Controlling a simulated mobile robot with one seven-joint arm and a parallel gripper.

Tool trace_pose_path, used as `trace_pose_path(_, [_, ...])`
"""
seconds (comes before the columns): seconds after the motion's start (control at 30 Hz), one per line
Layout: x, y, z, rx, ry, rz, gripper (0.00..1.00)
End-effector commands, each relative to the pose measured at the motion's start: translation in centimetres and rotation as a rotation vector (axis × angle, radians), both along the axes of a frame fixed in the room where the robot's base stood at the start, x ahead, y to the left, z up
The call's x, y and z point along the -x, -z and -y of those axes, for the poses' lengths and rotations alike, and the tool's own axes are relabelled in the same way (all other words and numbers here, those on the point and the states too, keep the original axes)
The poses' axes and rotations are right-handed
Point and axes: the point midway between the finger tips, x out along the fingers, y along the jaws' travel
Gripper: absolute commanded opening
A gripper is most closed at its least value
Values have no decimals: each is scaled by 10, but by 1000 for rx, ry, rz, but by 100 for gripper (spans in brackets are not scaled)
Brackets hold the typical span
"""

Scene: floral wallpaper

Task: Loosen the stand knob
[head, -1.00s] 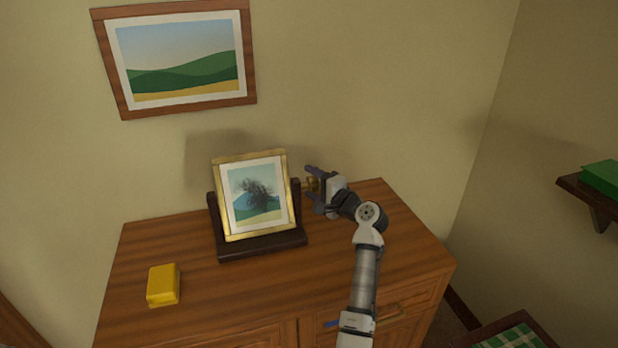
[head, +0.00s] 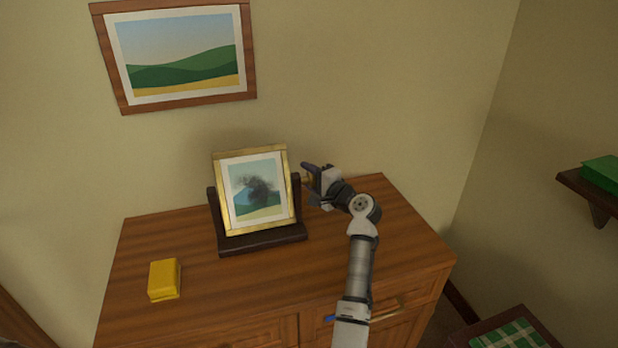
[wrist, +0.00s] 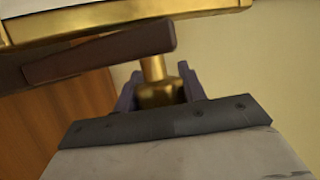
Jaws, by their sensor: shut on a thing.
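The stand is a dark wooden cradle (head: 262,243) on the dresser, holding a gold-framed picture (head: 257,192) that leans back between its two posts. The stand knob is brass and sits on the right post; in the wrist view the knob (wrist: 157,92) shows as a shaft and a wider head. My gripper (head: 313,180) is at the right side of the stand, its fingers closed around the knob. In the wrist view the purple-grey fingers lie on both sides of the knob head. The knob is mostly hidden by the fingers in the head view.
A yellow block-like object (head: 164,279) sits on the left part of the wooden dresser (head: 200,318). A framed landscape (head: 176,54) hangs on the wall behind. A shelf with a green book (head: 602,172) is at the right. The dresser top right of my arm is clear.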

Motion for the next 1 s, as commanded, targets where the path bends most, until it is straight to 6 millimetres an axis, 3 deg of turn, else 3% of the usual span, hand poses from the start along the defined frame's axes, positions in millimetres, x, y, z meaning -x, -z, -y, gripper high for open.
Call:
trace_pose_path(0.17, [0, 7, -1, -19, -2, 59, 18])
trace_pose_path(0.6, [0, 1, 0, -72, 0, 223, 18])
trace_pose_path(1.0, [0, -5, 0, -81, 0, 248, 18])
